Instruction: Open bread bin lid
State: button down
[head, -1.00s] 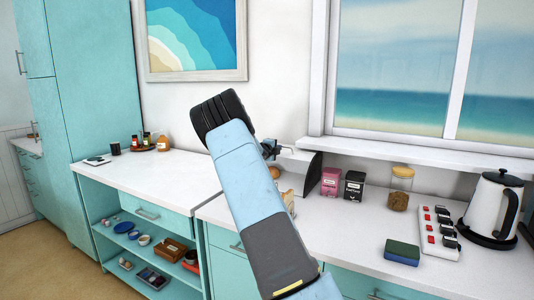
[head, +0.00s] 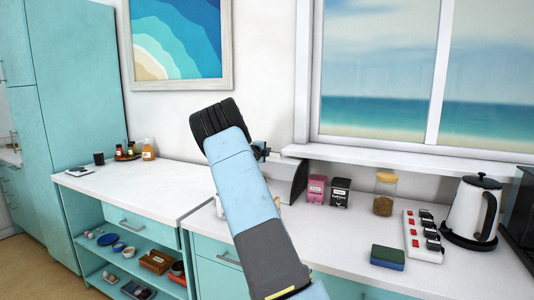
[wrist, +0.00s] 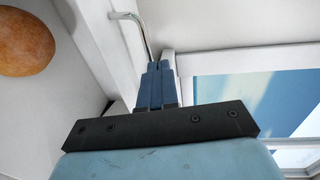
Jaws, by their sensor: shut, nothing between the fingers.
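The bread bin (head: 298,182) stands on the counter below the window, its dark side showing; my arm hides most of it in the head view. In the wrist view, a pale lid edge (wrist: 103,55) carries a thin metal handle (wrist: 134,22). A round brown loaf (wrist: 25,42) shows beyond that edge, so the lid seems at least partly raised. My gripper (wrist: 158,66) is shut and empty, its fingertips close to the bent end of the handle; I cannot tell whether they touch.
Right of the bin stand a pink box (head: 316,189), a black box (head: 340,191), a jar (head: 384,194), a power strip (head: 423,238) and a kettle (head: 470,210). A sponge (head: 387,257) lies near the front. The window sill (head: 400,160) overhangs behind. The left counter (head: 140,185) is mostly clear.

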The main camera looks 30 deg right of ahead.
jog(key=s+a+r+n+t+y, duration=0.2)
jog(key=s+a+r+n+y, duration=0.35)
jog(key=a, duration=0.55)
jog(key=s+a+r+n+t+y, duration=0.25)
jog(key=s+a+r, duration=0.35)
jog(key=s+a, duration=0.3)
jog(key=s+a+r+n+g+y, duration=0.2)
jog(key=s+a+n+y, duration=0.4)
jog(key=s+a+n, duration=0.6)
jog(key=s+a+f+n+g, duration=0.2)
jog(key=s+n, duration=0.1)
jog(key=s, duration=0.8)
jog(key=s+a+f+n+g, duration=0.2)
jog(key=s+a+f+n, duration=0.1)
jog(key=s, duration=0.8)
jog(key=s+a+f+n+g, duration=0.2)
jog(key=s+a+f+n, duration=0.1)
jog(key=s, duration=0.8)
jog(key=shift+s+a+n, duration=0.2)
jog(key=shift+s+n, duration=0.1)
jog(key=shift+s, duration=0.1)
